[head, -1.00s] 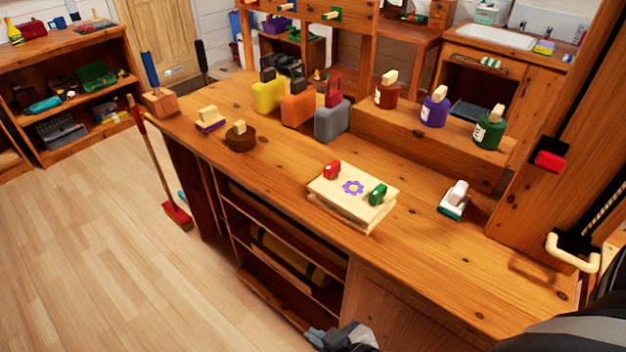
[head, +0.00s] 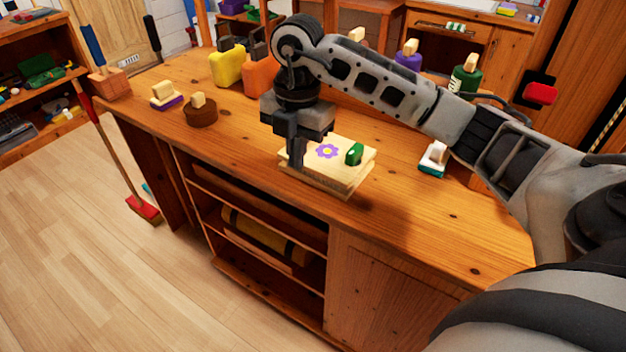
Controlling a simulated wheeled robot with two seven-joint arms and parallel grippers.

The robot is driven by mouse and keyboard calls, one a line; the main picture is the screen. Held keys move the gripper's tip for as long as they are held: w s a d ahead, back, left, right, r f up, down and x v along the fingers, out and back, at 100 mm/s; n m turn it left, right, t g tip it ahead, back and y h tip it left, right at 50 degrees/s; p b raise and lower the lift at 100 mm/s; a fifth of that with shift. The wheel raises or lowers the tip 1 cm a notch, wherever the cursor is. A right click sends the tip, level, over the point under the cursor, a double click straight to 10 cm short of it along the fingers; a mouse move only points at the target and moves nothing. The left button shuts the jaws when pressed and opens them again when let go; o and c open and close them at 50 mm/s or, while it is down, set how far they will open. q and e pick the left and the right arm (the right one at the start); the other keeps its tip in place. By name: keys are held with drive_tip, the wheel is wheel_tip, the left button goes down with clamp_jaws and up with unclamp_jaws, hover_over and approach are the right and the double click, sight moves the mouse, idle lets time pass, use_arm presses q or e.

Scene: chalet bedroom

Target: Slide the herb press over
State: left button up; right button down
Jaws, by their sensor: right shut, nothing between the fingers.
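The herb press (head: 345,182) is a flat stack of pale wooden boards with a purple flower on top. It lies on the wooden workbench near the front edge. A green knob (head: 354,153) stands on its right side. My right gripper (head: 296,165) points down at the left end of the press, shut and empty. It hides that end and any knob there. I cannot tell whether the fingertips touch the press. My left gripper is not in view.
The workbench (head: 440,215) is clear right of the press up to a small white-and-green brush (head: 434,159). A round brown block (head: 201,112) and a purple-based brush (head: 166,97) stand to the left. Yellow (head: 228,66) and orange (head: 259,76) containers stand behind.

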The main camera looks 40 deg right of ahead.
sight(327, 160)
drive_tip(key=shift+m+h, duration=0.3)
drive_tip(key=d+f, duration=0.1)
drive_tip(key=f, duration=0.2)
drive_tip(key=d+f, duration=0.1)
drive_tip(key=f, duration=0.2)
drive_tip(key=w+d+f+p, duration=0.1)
drive_tip(key=f, duration=0.2)
drive_tip(key=shift+d+f, duration=0.15)
drive_tip(key=shift+d, duration=0.1)
drive_tip(key=shift+w+d, duration=0.35)
drive_tip(key=shift+d, duration=0.4)
